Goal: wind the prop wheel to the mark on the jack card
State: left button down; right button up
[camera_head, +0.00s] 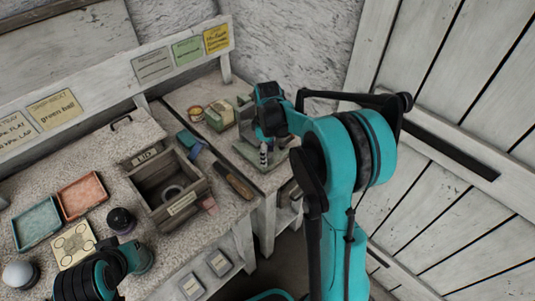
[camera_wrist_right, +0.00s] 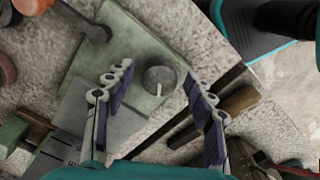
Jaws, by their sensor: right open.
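The prop wheel (camera_wrist_right: 160,77) is a small round dark grey knob with a white line on its face, pointing toward the bottom of the right wrist view. It stands on a grey-green plate (camera_wrist_right: 140,45). My right gripper (camera_wrist_right: 157,80) is open, with one finger on each side of the wheel and a visible gap at both. In the head view my right gripper (camera_head: 265,153) points down over the plate at the back right bench, and hides the wheel. Several cards stand on the back rail, including a yellow one (camera_head: 216,39); I cannot tell which is the jack card.
A wooden box (camera_head: 181,207) with a ring inside stands left of the plate. A wooden-handled tool (camera_head: 235,181) lies between them. Red (camera_head: 82,195) and teal (camera_head: 37,223) trays, a dark ball (camera_head: 121,220) and a white ball (camera_head: 20,274) are at the left. A plank wall borders the right.

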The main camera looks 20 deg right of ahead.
jog(key=c, duration=1.2)
jog(key=shift+o, duration=0.2)
jog(key=shift+r+m, duration=0.1)
jog(key=shift+m, duration=0.3)
jog(key=m+p, duration=0.1)
jog(key=m, duration=0.2)
jog(key=shift+m, duration=0.3)
jog(key=m+p, duration=0.1)
jog(key=m, duration=0.4)
jog(key=shift+a, duration=0.1)
jog(key=m, duration=0.5)
jog(key=shift+m+p, duration=0.4)
jog(key=m, duration=0.5)
jog(key=shift+a, duration=0.1)
jog(key=shift+m, duration=0.3)
